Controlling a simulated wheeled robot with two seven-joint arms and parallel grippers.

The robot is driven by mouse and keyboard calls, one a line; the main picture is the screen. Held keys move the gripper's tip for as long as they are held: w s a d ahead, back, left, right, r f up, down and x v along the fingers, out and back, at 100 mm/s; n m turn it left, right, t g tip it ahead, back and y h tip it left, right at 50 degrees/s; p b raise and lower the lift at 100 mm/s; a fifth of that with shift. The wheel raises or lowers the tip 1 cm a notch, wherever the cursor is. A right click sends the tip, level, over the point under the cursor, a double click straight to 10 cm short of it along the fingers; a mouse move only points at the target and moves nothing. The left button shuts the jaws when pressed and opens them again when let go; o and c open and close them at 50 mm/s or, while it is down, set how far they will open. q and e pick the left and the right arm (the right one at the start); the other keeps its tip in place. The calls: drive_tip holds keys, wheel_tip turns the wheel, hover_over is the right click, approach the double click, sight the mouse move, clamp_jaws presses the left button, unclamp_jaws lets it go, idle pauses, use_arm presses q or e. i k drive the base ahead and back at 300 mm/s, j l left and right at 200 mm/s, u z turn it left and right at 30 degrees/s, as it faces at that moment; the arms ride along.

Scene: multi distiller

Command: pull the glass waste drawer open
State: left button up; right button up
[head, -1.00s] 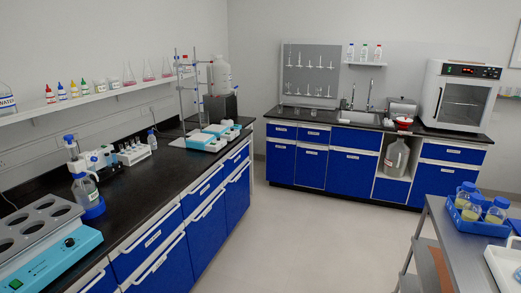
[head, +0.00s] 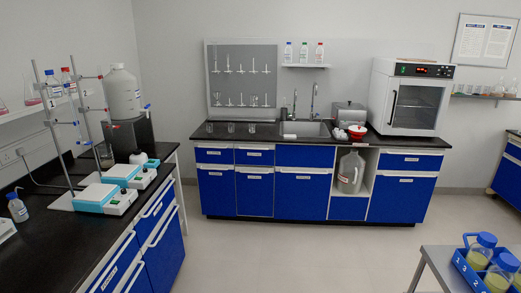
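The blue back cabinet (head: 305,193) stands under a black counter, facing me. Its top row has blue fronts with pale handles and small white labels: one at the left (head: 214,156), one beside it (head: 254,158), a wider one under the sink (head: 305,157) and one at the right (head: 411,163). The left bench also has labelled blue drawers (head: 152,217). The labels are too small to read, so I cannot tell which is the glass waste drawer. All the fronts I see look closed. Neither of my grippers is in view.
The left bench (head: 95,240) carries burette stands and white-and-teal stirrers. An oven (head: 410,97) and a sink (head: 305,129) are on the back counter. A cart (head: 440,262) with a blue bottle tray is at lower right. The floor (head: 290,255) between is clear.

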sight(255, 185)
drive_tip(key=i+z, duration=0.25)
drive_tip(key=i, duration=3.15)
